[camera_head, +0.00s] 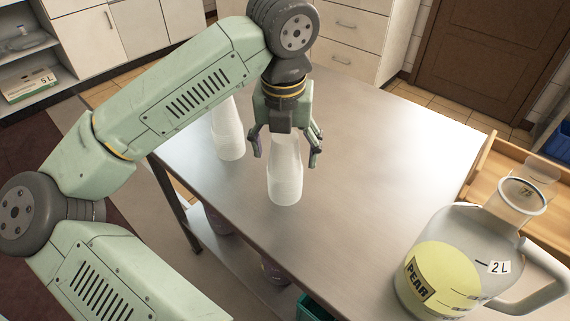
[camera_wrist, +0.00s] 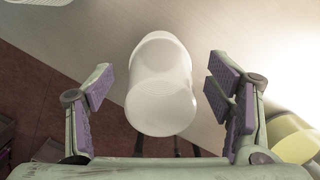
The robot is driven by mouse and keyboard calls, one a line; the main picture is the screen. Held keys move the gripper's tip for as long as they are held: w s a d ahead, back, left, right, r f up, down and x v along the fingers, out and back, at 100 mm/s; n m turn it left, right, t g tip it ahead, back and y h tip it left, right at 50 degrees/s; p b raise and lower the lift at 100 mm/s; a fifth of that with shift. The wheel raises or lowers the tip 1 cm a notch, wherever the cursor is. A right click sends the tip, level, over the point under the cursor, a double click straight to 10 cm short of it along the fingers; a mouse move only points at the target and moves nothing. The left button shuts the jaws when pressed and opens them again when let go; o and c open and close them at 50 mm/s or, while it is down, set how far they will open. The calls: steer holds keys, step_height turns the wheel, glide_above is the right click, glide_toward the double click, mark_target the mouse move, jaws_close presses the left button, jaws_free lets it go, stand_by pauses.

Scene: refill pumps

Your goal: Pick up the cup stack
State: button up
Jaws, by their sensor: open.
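A tall white cup stack (camera_head: 285,180) stands upright on the steel table (camera_head: 345,235), near its front left edge. My gripper (camera_head: 286,150) is above the table with its fingers open, one on each side of the upper part of this stack. In the wrist view, the cup stack (camera_wrist: 161,85) lies between my open fingers (camera_wrist: 160,95), with a gap on both sides. No finger appears to touch it there. A second white cup stack (camera_head: 229,135) stands to the left and is partly hidden by my arm.
A large jug (camera_head: 455,262) with yellow contents and labels "PEAR" and "2 L" stands at the table's right front. A wooden tray (camera_head: 485,155) is at the right edge. Cabinets (camera_head: 345,35) stand behind. The table's middle and back right are clear.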

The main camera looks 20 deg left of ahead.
steer(key=shift+f, duration=0.3)
steer(key=shift+c, duration=0.4)
steer(key=c, duration=1.2)
